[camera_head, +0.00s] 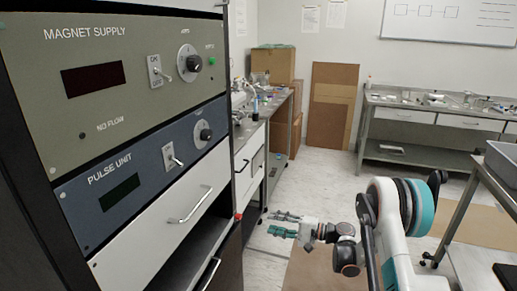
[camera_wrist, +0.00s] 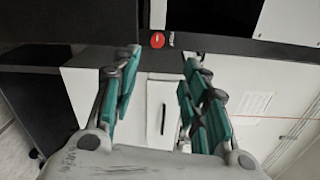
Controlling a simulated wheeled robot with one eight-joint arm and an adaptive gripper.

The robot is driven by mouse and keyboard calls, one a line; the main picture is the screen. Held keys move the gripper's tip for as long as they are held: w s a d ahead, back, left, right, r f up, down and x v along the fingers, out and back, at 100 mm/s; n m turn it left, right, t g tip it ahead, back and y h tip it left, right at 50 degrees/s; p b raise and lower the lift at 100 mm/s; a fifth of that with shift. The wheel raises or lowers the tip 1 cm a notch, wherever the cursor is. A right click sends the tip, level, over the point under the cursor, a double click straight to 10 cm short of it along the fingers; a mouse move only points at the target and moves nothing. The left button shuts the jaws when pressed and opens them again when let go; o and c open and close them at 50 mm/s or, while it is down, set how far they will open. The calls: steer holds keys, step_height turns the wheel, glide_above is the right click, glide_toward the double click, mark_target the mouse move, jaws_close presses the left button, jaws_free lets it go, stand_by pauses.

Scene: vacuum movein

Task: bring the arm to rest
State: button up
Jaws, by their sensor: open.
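My gripper (camera_head: 272,224) is in the lower middle of the head view, to the right of the equipment rack, pointing left. It is open and empty. In the wrist view my gripper (camera_wrist: 158,70) shows its two teal fingers spread apart with nothing between them. A red button (camera_wrist: 157,40) on a dark strip lies ahead of the fingers in the wrist view, apart from them. The red button also shows small on the rack's edge in the head view (camera_head: 238,216).
The rack has a magnet supply panel (camera_head: 110,75) and a blue pulse unit panel (camera_head: 140,168), with a handled drawer (camera_head: 165,220) below. A steel cart (camera_head: 468,215) stands at the right. A bench (camera_head: 420,130) and cardboard boxes (camera_head: 273,62) are farther back. Floor (camera_head: 315,190) between is clear.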

step_height(320, 180, up, 12)
steer(key=s+a+h, duration=0.1)
steer(key=s+h, duration=0.2)
steer(key=h, duration=0.1)
steer(key=s+d+r+n+h, duration=0.2)
steer(key=s+r+h, duration=0.2)
steer(key=s+r, duration=0.45)
steer(key=s+d+n+h, duration=0.2)
steer(key=s+d+h, duration=0.2)
steer(key=s, duration=1)
steer(key=s+d+r+n+t+h, duration=0.1)
steer(key=s+d+h, duration=0.3)
steer(key=s, duration=1)
steer(key=shift+s+d+r+n+h, duration=0.15)
steer(key=shift+d+n+h, duration=0.25)
steer(key=shift+d, duration=0.75)
